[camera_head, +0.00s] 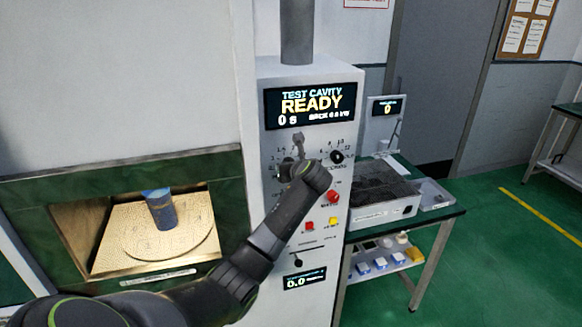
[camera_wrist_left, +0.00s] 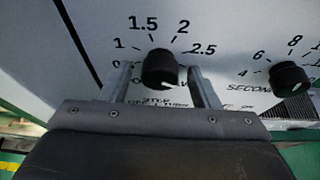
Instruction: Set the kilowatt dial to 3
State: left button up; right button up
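The kilowatt dial (camera_wrist_left: 160,69) is a round black knob on the light panel, with 1, 1.5, 2 and 2.5 printed around its upper side. A small white mark shows low on its face; I cannot tell which number it points to. My left gripper (camera_wrist_left: 163,88) is open, with one finger on each side of the knob and a narrow gap at both sides. In the head view my left gripper (camera_head: 290,160) is at the panel's left dial and hides most of it. My right gripper is not in view.
The seconds dial (camera_wrist_left: 290,77) is close to the right of my left gripper. The display (camera_head: 313,105) reads READY and 0 s. A blue cylinder (camera_head: 160,208) stands in the cavity at left.

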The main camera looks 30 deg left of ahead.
pick_arm(q)
jog(key=b+v, duration=0.5)
jog(key=v, duration=1.2)
jog(key=shift+s+d, duration=0.15)
jog(key=shift+d, duration=0.05)
